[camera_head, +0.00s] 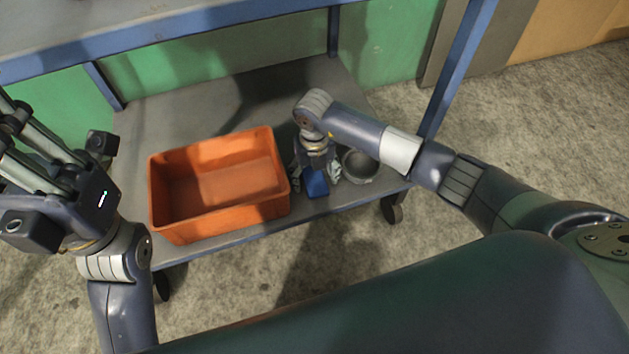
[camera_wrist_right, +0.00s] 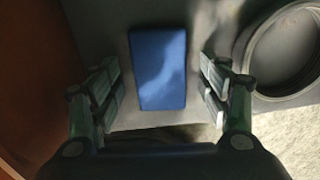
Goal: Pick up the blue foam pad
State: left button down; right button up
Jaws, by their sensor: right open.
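The blue foam pad (camera_head: 317,184) lies flat on the grey lower shelf (camera_head: 230,95) of a cart, between an orange crate and a round grey bowl. In the right wrist view the pad (camera_wrist_right: 158,68) is a blue rectangle, fully visible. My right gripper (camera_head: 316,172) points down over the pad. In the right wrist view its open fingers (camera_wrist_right: 163,92) stand on either side of the pad, with a gap on each side. In the head view the gripper hides the pad's far part.
The orange crate (camera_head: 215,222) looks empty and stands just left of the pad. The round grey bowl (camera_head: 360,167) stands close on the right. The cart's upper shelf (camera_head: 150,35) overhangs the back, and a blue post (camera_head: 460,65) rises at the right.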

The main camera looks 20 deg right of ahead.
jog(key=c, duration=0.9)
